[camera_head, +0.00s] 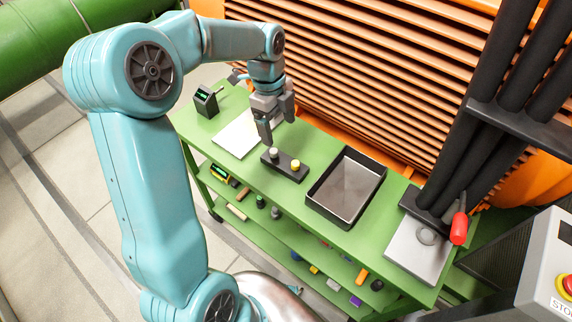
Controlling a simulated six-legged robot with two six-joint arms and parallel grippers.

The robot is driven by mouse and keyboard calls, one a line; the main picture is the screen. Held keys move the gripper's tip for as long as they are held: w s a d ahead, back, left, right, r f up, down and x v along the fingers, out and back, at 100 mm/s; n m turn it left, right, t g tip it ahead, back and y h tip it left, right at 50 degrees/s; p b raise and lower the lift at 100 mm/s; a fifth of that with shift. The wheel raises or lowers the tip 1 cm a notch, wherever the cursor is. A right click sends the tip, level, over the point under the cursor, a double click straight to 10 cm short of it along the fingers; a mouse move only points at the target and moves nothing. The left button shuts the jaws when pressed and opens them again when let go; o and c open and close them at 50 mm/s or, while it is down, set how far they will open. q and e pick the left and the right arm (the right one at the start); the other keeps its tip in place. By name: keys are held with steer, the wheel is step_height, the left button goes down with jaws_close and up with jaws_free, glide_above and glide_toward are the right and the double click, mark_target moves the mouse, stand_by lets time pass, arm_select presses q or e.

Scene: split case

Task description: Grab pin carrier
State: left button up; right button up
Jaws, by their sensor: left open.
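The likely pin carrier is a small dark block (284,171) on the green bench top. The fingers look clear of the pegs, though the height gap is hard to judge. My right gripper is not in view.
A dark open tray (377,182) stands right of the block. A white sheet (237,136) and a dark green device (206,102) lie left. A grey plate (413,250) and red-handled tool (459,228) are at right. An orange slatted wall (350,70) rises behind the bench (240,177).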

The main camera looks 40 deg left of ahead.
arm_select(q)
glide_above(285, 162)
steer(key=f, duration=0.4)
steer(key=a+f, duration=0.1)
steer(key=f, duration=0.1)
steer(key=shift+s, duration=0.1)
steer(key=shift+s+f, duration=0.1)
steer(key=shift+f, duration=0.5)
steer(key=f, duration=0.5)
steer(key=shift+w+d+f, duration=0.15)
steer(key=shift+w+d, duration=0.05)
steer(key=shift+d, duration=0.1)
steer(key=c, duration=1.5)
